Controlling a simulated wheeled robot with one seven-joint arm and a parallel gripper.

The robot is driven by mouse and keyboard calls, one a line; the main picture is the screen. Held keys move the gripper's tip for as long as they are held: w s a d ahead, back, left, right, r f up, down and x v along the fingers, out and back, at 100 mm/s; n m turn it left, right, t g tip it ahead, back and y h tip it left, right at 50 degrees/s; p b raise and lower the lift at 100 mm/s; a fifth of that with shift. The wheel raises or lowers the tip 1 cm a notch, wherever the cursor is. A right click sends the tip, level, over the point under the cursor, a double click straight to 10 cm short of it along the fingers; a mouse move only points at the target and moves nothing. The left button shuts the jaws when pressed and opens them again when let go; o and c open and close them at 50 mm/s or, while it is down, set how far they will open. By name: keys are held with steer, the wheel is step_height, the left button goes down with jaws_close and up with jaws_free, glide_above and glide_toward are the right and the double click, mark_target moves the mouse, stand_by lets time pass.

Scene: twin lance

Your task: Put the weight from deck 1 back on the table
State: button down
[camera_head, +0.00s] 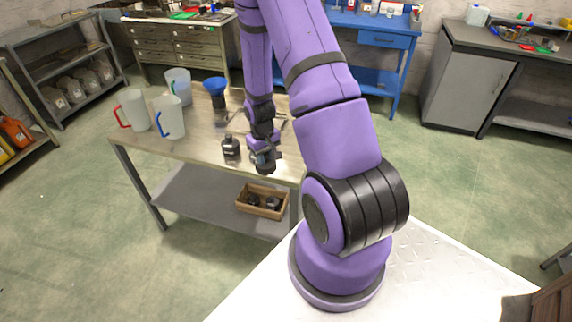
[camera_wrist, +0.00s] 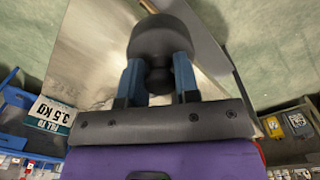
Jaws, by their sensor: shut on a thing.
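My gripper (camera_head: 262,146) is over the front right part of the wooden-topped table (camera_head: 190,149). In the wrist view my gripper (camera_wrist: 159,70) has its two blue-grey fingers shut on the narrow neck of a dark grey weight (camera_wrist: 160,37). The weight's wide round body sticks out beyond the fingertips. In the head view the weight (camera_head: 265,163) shows as a dark cylinder below the fingers, close to the table's front edge. I cannot tell whether it touches the tabletop. I see nothing that I can name as deck 1.
A small dark bottle-shaped object (camera_head: 231,148) stands on the table just left of my gripper. A wooden box (camera_head: 262,211) with dark items sits on the lower shelf.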

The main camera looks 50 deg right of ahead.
steer(key=s+d+m, duration=0.1)
steer(key=s+d, duration=0.2)
steer(key=s, duration=0.4)
steer(key=s+d+m, duration=0.1)
steer(key=s+d, duration=0.2)
steer(key=s, duration=0.5)
steer(key=w+d, duration=0.1)
steer(key=w, duration=0.4)
steer(key=w+d+f, duration=0.1)
steer(key=w+d, duration=0.1)
steer(key=w, duration=0.3)
steer(key=w+d+f, duration=0.1)
steer(key=w+d, duration=0.1)
steer(key=w, duration=0.3)
steer(key=shift+w+f, duration=0.1)
steer(key=shift+f, duration=0.1)
steer(key=shift+w+d+f, duration=0.1)
steer(key=shift+f, duration=1.65)
steer(key=c, duration=0.8)
jaws_free()
steer(key=shift+f, duration=0.15)
steer(key=shift+c, duration=0.2)
